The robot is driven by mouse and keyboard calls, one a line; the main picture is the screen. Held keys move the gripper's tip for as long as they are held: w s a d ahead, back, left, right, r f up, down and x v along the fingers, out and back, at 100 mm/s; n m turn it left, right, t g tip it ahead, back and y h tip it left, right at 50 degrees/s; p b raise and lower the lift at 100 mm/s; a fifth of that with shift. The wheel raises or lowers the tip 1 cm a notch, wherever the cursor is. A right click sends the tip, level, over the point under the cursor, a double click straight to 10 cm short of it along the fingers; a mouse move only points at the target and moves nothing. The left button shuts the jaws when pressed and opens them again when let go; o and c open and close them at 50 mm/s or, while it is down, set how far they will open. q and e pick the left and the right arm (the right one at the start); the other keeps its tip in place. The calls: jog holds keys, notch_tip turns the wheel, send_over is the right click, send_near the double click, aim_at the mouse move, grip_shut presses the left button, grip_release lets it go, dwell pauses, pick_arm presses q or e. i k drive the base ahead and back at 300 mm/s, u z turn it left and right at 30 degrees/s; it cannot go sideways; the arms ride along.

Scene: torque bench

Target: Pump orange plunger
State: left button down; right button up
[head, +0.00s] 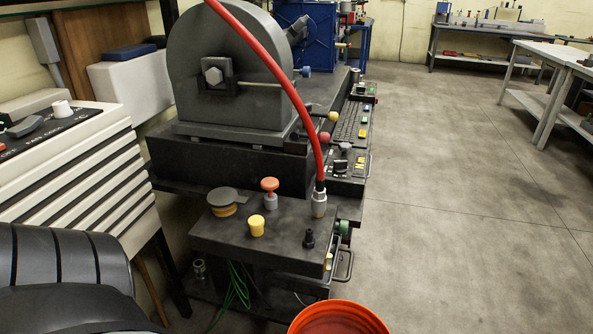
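The orange plunger (270,185) is a round orange-red knob on a short grey stem. It stands upright on the dark top plate of the low bench unit (290,232). Nothing touches it in this view. A yellow knob (257,226) stands just in front of it. A black disc with an orange-yellow rim (222,203) sits to its left. Neither my left nor my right gripper is in view.
A red hose (290,95) arches down into a metal fitting (319,203) right of the plunger. A small black knob (309,238) stands near the front edge. A large grey machine (230,75) rises behind. An orange bucket (338,318) stands below. The floor on the right is clear.

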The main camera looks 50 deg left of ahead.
aim_at(269, 183)
jog(key=i, duration=0.2)
jog(key=u, duration=0.9)
